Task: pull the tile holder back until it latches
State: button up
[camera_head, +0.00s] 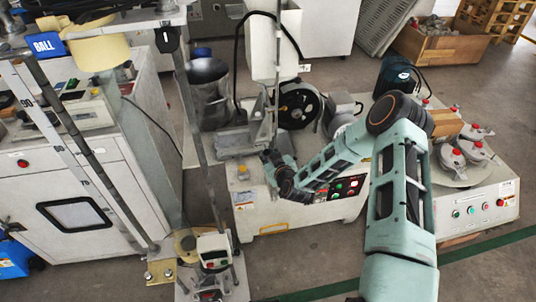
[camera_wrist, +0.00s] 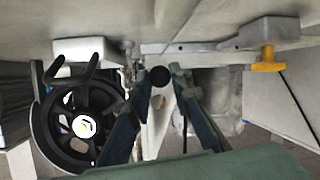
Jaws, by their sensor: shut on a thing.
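My gripper (camera_head: 272,158) is at the front of the white bench machine, low beside its metal tray. In the wrist view my gripper (camera_wrist: 162,84) has its two fingers closed around a round black knob (camera_wrist: 160,76). The knob appears to belong to the tile holder, but its link is largely hidden by my fingers. A pale bar (camera_wrist: 154,125) shows between the fingers below the knob. In the head view my gripper and wrist hide the knob, and I cannot tell whether the holder is latched.
A black wheel (camera_head: 298,105) stands close to my gripper; it fills the left of the wrist view (camera_wrist: 80,125). A yellow knob (camera_wrist: 268,60) sits at the right there. A metal post stand (camera_head: 205,160) rises left of the machine. Several red-knobbed parts (camera_head: 460,160) lie at right.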

grip_shut()
jog(key=s+a, duration=0.1)
jog(key=a, duration=0.3)
jog(key=s+a, duration=0.1)
jog(key=a, duration=0.4)
jog(key=a+b, duration=0.1)
jog(key=a, duration=0.4)
jog(key=shift+s, duration=0.4)
jog(key=o, duration=1)
grip_release()
jog(key=shift+d, duration=0.1)
jog(key=v, duration=1.2)
jog(key=shift+r, duration=0.1)
